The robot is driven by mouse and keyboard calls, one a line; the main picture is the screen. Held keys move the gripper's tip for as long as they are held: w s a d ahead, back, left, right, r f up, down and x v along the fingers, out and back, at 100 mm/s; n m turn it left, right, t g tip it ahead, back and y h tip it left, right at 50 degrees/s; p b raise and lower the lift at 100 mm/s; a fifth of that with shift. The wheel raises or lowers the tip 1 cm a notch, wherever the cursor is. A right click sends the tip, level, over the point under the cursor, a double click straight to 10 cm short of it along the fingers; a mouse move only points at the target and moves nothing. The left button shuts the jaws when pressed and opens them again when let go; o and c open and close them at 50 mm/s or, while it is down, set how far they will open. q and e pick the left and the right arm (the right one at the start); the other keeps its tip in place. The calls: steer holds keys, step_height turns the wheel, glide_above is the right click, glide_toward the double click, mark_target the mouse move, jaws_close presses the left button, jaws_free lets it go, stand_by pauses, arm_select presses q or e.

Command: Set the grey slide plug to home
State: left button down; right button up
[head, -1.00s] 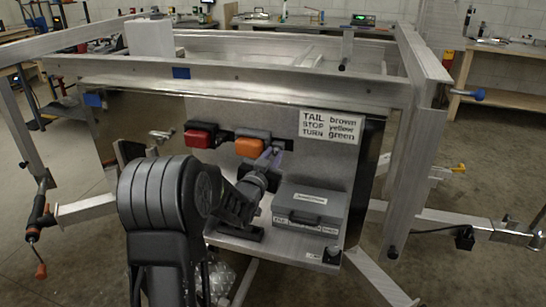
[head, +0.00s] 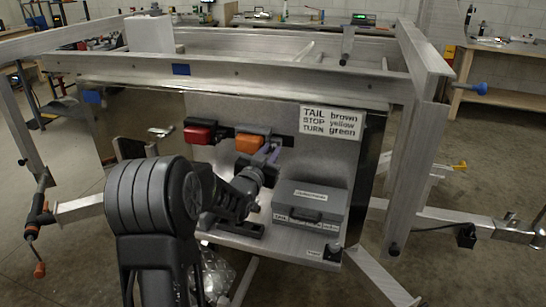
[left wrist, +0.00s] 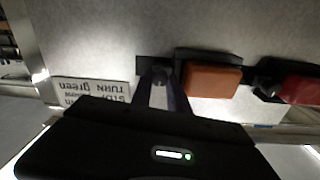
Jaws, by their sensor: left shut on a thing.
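My left gripper (head: 268,154) reaches to the upright grey panel (head: 225,112), just right of the orange lamp. In the left wrist view its fingers (left wrist: 160,88) are closed around a small dark grey piece (left wrist: 159,76), which looks like the slide plug. This piece sits on the black rail (head: 228,133), at the end beyond the orange lamp. The fingers hide most of it in the head view. No home mark can be made out. My right gripper is in neither view.
The orange lamp (head: 249,144) and red lamp (head: 199,131) sit left of my fingers on the rail. A wiring label (head: 331,122) is at the upper right. A grey case (head: 309,205) stands on the shelf below. Aluminium trailer beams (head: 230,68) run above the panel.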

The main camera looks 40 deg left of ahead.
arm_select(q)
steer(key=shift+s+a, duration=0.1)
steer(key=shift+a, duration=0.1)
steer(key=c, duration=1.4)
jaws_free()
steer(key=shift+a, duration=0.1)
steer(key=shift+o, duration=0.7)
